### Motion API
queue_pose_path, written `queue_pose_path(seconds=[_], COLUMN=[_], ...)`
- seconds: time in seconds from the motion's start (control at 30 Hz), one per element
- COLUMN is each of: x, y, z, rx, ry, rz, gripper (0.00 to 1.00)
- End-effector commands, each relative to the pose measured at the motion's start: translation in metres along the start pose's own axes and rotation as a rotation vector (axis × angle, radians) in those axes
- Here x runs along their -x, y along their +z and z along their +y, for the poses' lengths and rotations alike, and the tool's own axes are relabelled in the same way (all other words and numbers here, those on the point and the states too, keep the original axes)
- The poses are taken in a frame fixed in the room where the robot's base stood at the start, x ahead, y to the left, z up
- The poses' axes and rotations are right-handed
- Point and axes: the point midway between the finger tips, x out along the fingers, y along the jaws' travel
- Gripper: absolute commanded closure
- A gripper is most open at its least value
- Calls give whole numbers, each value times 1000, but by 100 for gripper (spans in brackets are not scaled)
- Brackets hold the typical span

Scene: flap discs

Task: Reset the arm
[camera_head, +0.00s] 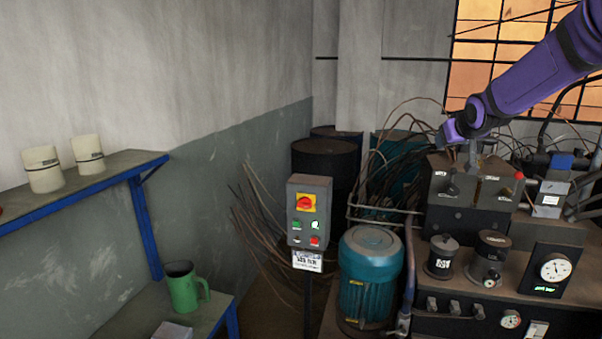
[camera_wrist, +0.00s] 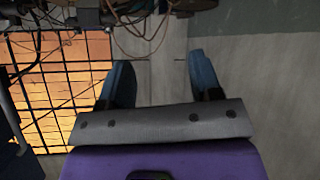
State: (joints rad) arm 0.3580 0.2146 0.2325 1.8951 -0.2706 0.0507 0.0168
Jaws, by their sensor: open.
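My gripper (camera_wrist: 160,72) is open and empty in the wrist view. Its two blue fingers stand well apart, with bare grey wall between and beyond them. In the head view my purple arm (camera_head: 540,70) reaches in from the upper right. Its wrist end is in front of the back wall, above the dark machine block (camera_head: 455,205). The fingers cannot be made out clearly in the head view.
The machine bench carries knobs, a gauge (camera_head: 556,269) and a teal motor (camera_head: 368,275). A switch box (camera_head: 308,213) stands left of it. Loose cables (camera_head: 400,150) hang near my wrist. A barred window (camera_wrist: 60,90) is beside it. Left shelves hold two white containers and a green mug (camera_head: 183,287).

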Motion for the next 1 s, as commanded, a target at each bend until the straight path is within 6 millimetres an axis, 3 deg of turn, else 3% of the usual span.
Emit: queue_pose_path(seconds=[0.1, 0.47, 0.8, 1.0], x=[49, 184, 297, 349], y=[6, 60, 144, 202], z=[-15, -50, -76, -88], rx=[7, -16, -65, -94], ry=[7, 10, -33, -82], rz=[-51, -217, -365, -448], gripper=[42, 42, 42, 42])
